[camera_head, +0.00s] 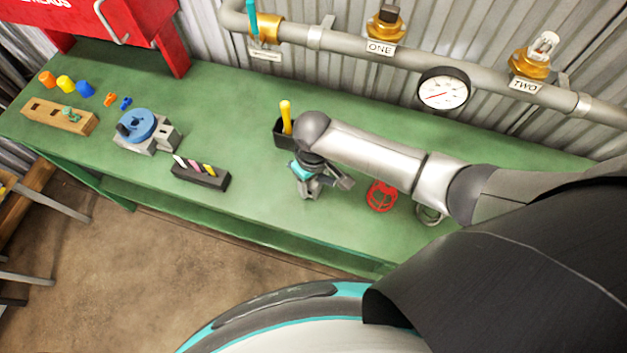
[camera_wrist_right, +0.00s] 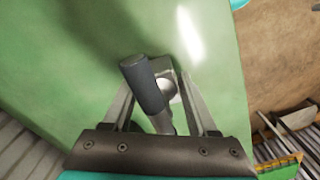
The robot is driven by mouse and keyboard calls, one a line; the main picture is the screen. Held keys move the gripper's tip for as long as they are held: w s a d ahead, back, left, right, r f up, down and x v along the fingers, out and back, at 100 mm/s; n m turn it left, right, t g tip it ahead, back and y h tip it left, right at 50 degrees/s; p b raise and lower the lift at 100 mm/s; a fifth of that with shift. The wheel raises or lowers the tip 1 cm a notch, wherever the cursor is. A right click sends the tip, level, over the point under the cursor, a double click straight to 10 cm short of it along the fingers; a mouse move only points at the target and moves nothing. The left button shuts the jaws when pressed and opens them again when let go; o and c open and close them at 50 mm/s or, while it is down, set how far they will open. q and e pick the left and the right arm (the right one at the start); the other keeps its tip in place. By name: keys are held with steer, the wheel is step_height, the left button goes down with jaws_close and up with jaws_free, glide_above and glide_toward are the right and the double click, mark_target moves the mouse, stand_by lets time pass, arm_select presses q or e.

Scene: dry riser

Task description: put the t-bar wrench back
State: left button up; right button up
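My right gripper (camera_head: 308,188) is low over the green bench, in front of the black holder. The t-bar wrench (camera_head: 343,181) shows as a grey bar sticking out to the right of the fingers. In the right wrist view its dark cylindrical grip (camera_wrist_right: 144,84) and a paler metal shaft lie between the fingers of my right gripper (camera_wrist_right: 157,88), which look closed on it. The finger contact is partly hidden by the grip. The wrench's lower end is hard to make out. My left gripper is not in view.
The black holder (camera_head: 282,134) has a yellow-handled tool in it. A red handwheel (camera_head: 381,196) lies right of the gripper. A chalk block (camera_head: 201,177), blue vise-like fixture (camera_head: 140,127) and wooden block (camera_head: 62,116) stand left. A pipe with a gauge (camera_head: 443,89) runs behind.

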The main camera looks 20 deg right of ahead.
steer(key=o, duration=0.5)
step_height(320, 180, up, 12)
steer(key=p, duration=0.3)
steer(key=shift+r, duration=0.15)
